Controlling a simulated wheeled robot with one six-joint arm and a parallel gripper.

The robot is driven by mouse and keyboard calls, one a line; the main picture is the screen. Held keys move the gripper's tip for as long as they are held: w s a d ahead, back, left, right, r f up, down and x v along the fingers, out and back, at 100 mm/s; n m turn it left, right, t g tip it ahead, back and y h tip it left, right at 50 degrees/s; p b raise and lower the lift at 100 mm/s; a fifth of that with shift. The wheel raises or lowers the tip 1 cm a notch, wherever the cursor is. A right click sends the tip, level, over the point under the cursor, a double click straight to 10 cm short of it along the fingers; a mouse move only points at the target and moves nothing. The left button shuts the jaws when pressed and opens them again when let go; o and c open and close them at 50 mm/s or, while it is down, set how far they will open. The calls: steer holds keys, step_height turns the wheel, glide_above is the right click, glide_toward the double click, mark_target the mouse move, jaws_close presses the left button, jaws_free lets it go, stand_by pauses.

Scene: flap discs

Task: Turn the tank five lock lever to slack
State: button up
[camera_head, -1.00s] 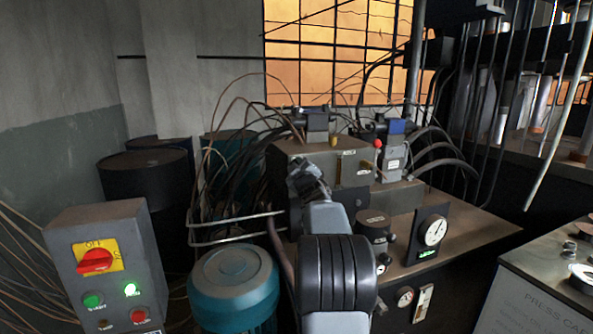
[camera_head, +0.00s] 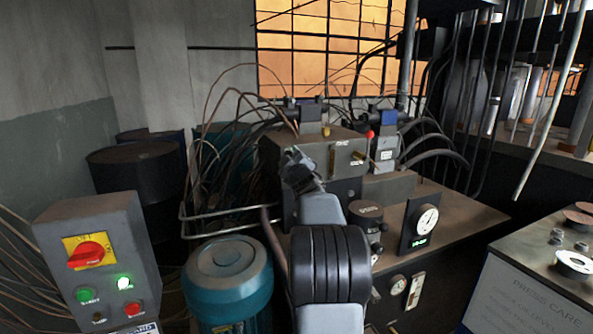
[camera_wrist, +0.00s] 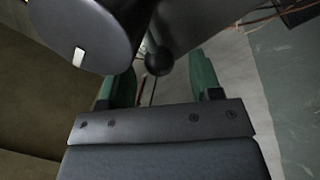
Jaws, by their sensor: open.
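My gripper (camera_wrist: 162,80) is open, with a green finger on each side in the wrist view. A black ball knob (camera_wrist: 158,62) lies between and just beyond the fingertips, with a gap on both sides. It looks like a lever's end, but I cannot tell whether it is the tank five lock lever. A grey round face with a white mark (camera_wrist: 80,35) is to its upper left. In the head view, the gripper end (camera_head: 298,168) is by the left side of the valve block (camera_head: 313,152); its fingers and the knob are hidden there. No label reading tank five is legible.
A red-knobbed lever (camera_head: 370,134) and a black cap (camera_head: 366,210) are right of my arm. A pressure gauge (camera_head: 427,219) stands on the tank top. A bent pipe rail (camera_head: 205,236), a teal motor (camera_head: 229,280) and a switch box (camera_head: 133,240) are left.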

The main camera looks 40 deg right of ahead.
steer(key=b+v, duration=0.1)
steer(key=v, duration=1.2)
steer(key=shift+a, duration=0.1)
